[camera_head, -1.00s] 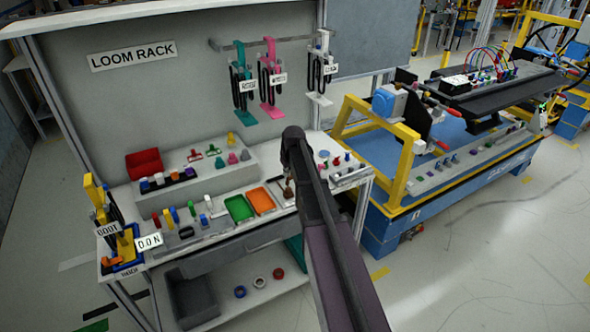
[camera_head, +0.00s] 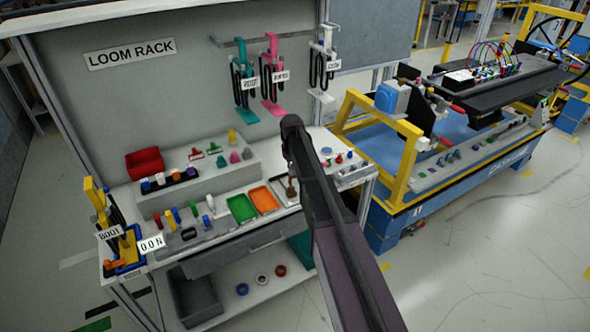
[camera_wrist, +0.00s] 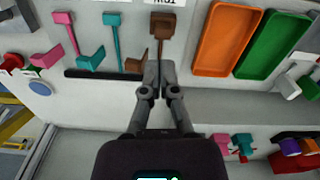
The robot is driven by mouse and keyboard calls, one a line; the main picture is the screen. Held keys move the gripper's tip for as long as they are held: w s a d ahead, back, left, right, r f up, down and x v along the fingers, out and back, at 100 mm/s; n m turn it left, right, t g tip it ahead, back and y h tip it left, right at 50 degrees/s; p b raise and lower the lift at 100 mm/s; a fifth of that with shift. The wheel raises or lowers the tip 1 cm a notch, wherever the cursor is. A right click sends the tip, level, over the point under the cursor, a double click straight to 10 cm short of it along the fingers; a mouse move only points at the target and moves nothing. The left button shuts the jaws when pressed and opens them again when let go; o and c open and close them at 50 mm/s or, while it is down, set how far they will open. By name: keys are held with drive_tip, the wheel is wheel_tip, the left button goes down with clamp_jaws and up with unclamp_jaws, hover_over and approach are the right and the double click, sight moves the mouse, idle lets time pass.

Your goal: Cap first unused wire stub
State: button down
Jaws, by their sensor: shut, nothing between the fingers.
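My gripper (camera_wrist: 158,70) is shut and empty in the wrist view, with its fingertips close to a brown tool (camera_wrist: 160,30) on the bench. I cannot tell whether they touch it. In the head view my arm hides the fingers. A teal tool (camera_wrist: 112,40) and a pink tool (camera_wrist: 68,35) lie beside the brown one. Coloured wires (camera_head: 490,55) arch over the black dashboard module (camera_head: 500,85) at the right in the head view. Unused wire stubs are too small to tell there. I cannot tell which small coloured pieces are caps.
The bench holds an orange tray (camera_head: 263,200), a green tray (camera_head: 241,208), a red bin (camera_head: 145,164) and several small coloured parts. Looms hang on the rack board (camera_head: 180,90). A yellow-framed blue station (camera_head: 390,210) stands right of the bench, with open floor in front.

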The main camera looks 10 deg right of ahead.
sight(291, 187)
drive_tip(key=shift+a, duration=0.2)
drive_tip(key=shift+f, duration=0.1)
drive_tip(key=shift+w+f+b, duration=0.1)
drive_tip(key=shift+f+b, duration=0.1)
drive_tip(key=shift+b, duration=0.1)
wheel_tip(291, 187, down, 5)
drive_tip(key=b, duration=0.5)
drive_tip(key=shift+f, duration=0.2)
drive_tip(key=shift+f+b, duration=0.35)
drive_tip(key=shift+b, duration=0.2)
idle(0.3)
drive_tip(key=shift+r, duration=0.2)
drive_tip(key=shift+r+p, duration=1.4)
drive_tip(key=shift+p, duration=0.2)
